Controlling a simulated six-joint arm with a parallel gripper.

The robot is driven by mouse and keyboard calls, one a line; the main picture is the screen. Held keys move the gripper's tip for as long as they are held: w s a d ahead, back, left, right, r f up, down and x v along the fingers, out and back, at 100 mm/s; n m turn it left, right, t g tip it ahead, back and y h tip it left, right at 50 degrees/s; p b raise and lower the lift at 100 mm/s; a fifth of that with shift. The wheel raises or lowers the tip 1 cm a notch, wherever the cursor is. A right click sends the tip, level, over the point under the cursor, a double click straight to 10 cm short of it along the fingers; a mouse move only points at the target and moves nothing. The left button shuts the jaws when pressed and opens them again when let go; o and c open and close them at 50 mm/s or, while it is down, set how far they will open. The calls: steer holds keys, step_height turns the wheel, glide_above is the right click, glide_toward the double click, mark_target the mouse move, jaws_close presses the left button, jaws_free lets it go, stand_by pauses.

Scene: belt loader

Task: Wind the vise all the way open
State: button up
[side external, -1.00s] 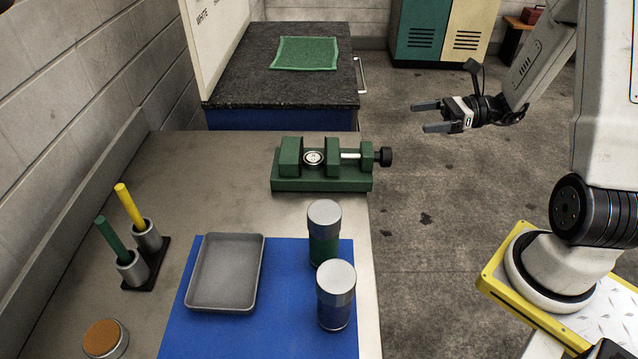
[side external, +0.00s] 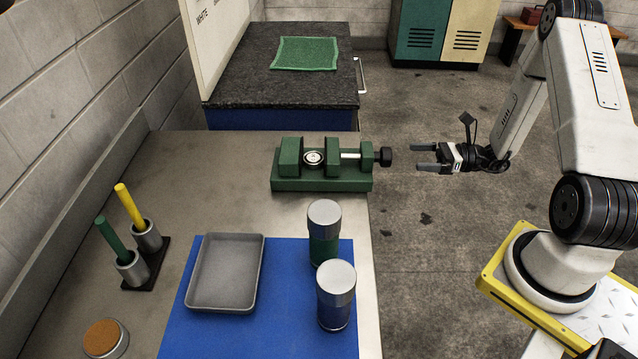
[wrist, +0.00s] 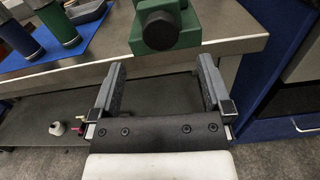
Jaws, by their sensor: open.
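The green vise (side external: 320,184) sits near the right edge of the steel bench. A round silver piece (side external: 314,157) lies between its jaws. Its black knob (side external: 386,156) sticks out past the bench edge on the right. My gripper (side external: 417,157) is open and empty, to the right of the knob and apart from it, with its fingers pointing at it. In the wrist view the knob (wrist: 159,27) shows ahead, between and beyond the two open fingers (wrist: 160,85). Most of the vise is cut off there.
A blue mat (side external: 270,331) holds a grey tray (side external: 258,275) and two lidded jars, green (side external: 324,248) and blue (side external: 333,315). A holder with green and yellow rods (side external: 157,259) stands at left. A counter with a green cloth (side external: 305,53) is behind. Space right of the bench is free.

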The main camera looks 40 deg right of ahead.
mark_target(389, 157)
steer(key=shift+f, duration=0.25)
steer(key=shift+x, duration=3.9)
steer(key=c, duration=1.3)
steer(key=shift+o, duration=0.2)
